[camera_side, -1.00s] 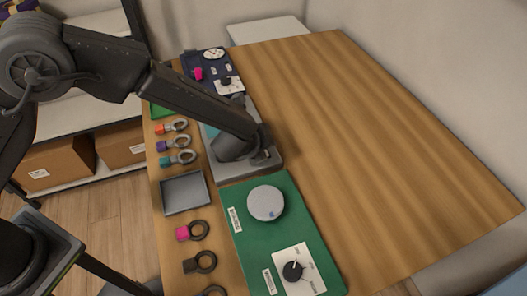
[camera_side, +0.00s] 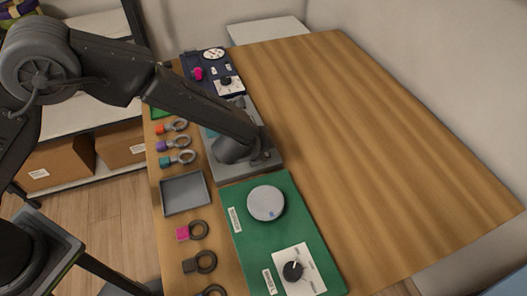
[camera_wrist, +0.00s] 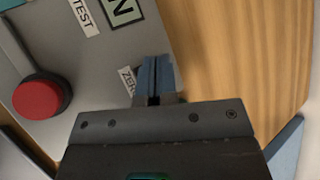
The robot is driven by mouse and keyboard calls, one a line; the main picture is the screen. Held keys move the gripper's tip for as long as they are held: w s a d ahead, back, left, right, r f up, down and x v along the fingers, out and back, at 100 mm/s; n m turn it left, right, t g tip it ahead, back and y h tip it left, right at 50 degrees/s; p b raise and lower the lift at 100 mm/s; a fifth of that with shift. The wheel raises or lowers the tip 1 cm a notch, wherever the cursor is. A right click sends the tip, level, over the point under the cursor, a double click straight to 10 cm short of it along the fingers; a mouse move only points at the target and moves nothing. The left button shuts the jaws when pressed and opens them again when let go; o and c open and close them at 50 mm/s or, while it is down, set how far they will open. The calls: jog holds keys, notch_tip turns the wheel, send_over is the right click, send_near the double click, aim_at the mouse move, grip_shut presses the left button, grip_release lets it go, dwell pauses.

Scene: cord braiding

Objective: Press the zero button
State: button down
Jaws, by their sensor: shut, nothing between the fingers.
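The grey panel (camera_wrist: 75,45) lies under my gripper in the wrist view; it also shows beneath my arm in the side view (camera_side: 218,171). A label reading "ZER" (camera_wrist: 127,80) is partly covered by my fingers. The zero button itself does not show; my gripper hides the area beside its label. My gripper (camera_wrist: 155,62) is shut and empty, with blue fingertips together, over the panel's right edge area. In the side view my gripper (camera_side: 264,158) is low at the panel's right side; contact cannot be told.
A large red button (camera_wrist: 38,98) and a TEST label (camera_wrist: 84,16) are on the same panel. A green board (camera_side: 250,245) with a round grey disc (camera_side: 266,203) and a knob (camera_side: 293,270) lies in front. A grey tray (camera_side: 185,193) sits left. The wooden table is clear on the right.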

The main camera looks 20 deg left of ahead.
jog(key=shift+f, duration=0.4)
dwell(0.3)
jog(key=shift+r, duration=0.8)
jog(key=shift+r, duration=2.5)
